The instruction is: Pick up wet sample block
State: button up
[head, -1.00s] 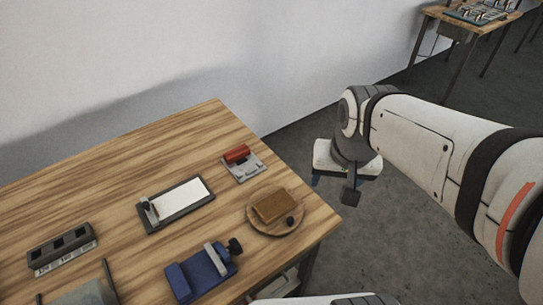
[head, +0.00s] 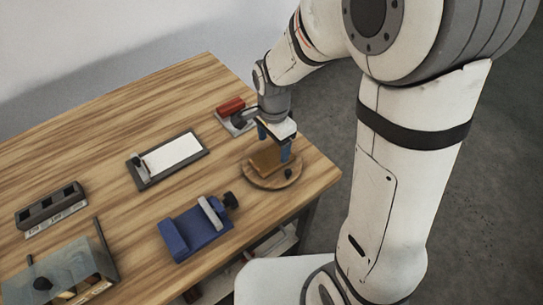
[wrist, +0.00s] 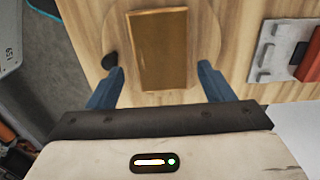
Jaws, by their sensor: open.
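The wet sample block, a flat brown rectangular block (head: 267,161), lies on a round wooden board (head: 258,182) with a small dark knob, near the table's right edge. My gripper (head: 273,146) is over the board, its blue fingers pointing down at the block. In the wrist view the block (wrist: 158,50) lies ahead of and between the lines of my open fingers (wrist: 160,88). The fingers appear apart from it. The gripper hides part of the block in the head view.
A red-topped grey device (head: 232,112) stands just behind the board. A white plate in a dark frame (head: 168,158), a blue clamp fixture (head: 195,231), a slotted dark rack (head: 50,208) and a glass-covered box (head: 60,275) stand on the wooden table (head: 110,120). The table's back left is clear.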

aim_at(272, 156)
notch_tip(272, 156, down, 4)
jog(key=shift+a+f, duration=0.15)
jog(key=shift+f, duration=0.1)
jog(key=c, duration=0.8)
